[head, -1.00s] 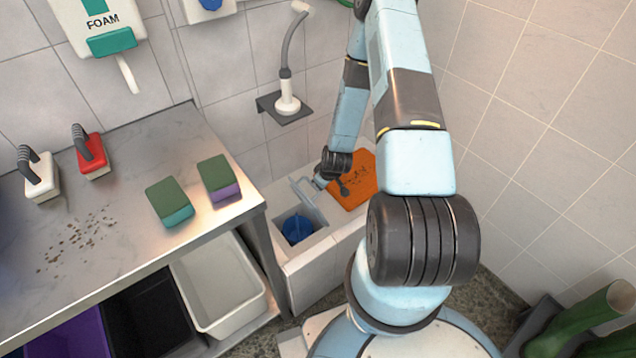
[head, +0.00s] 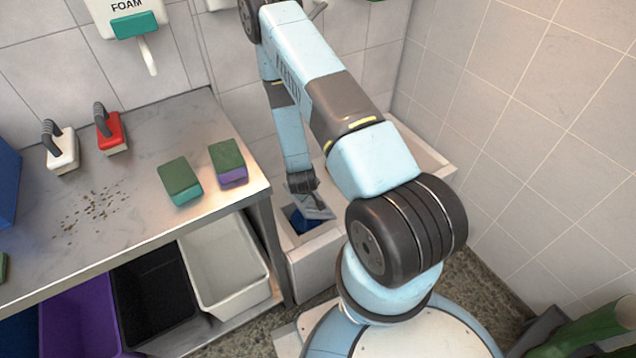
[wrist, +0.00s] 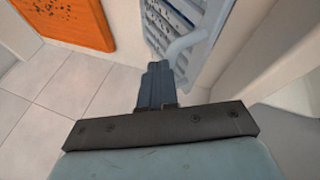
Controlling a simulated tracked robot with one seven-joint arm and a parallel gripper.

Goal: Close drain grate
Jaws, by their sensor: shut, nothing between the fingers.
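The drain grate (head: 318,207) is a grey slatted plate. It stands tilted over the drain opening in the low pale basin, partly covering it. Blue (head: 299,221) shows inside the opening at the left. In the wrist view the grate (wrist: 203,48) is at the upper right, with a pale bar handle on its face. My gripper (wrist: 160,68) is shut and empty, its fingertips close beside the grate and handle. I cannot tell whether they touch. In the head view my arm hides most of the gripper and some of the grate.
An orange board with dark specks (wrist: 66,22) lies at the upper left in the wrist view. The steel table (head: 130,205) with brushes and sponges stands left of the basin. A white bin (head: 222,262) is beneath it. Tiled walls close the back and right.

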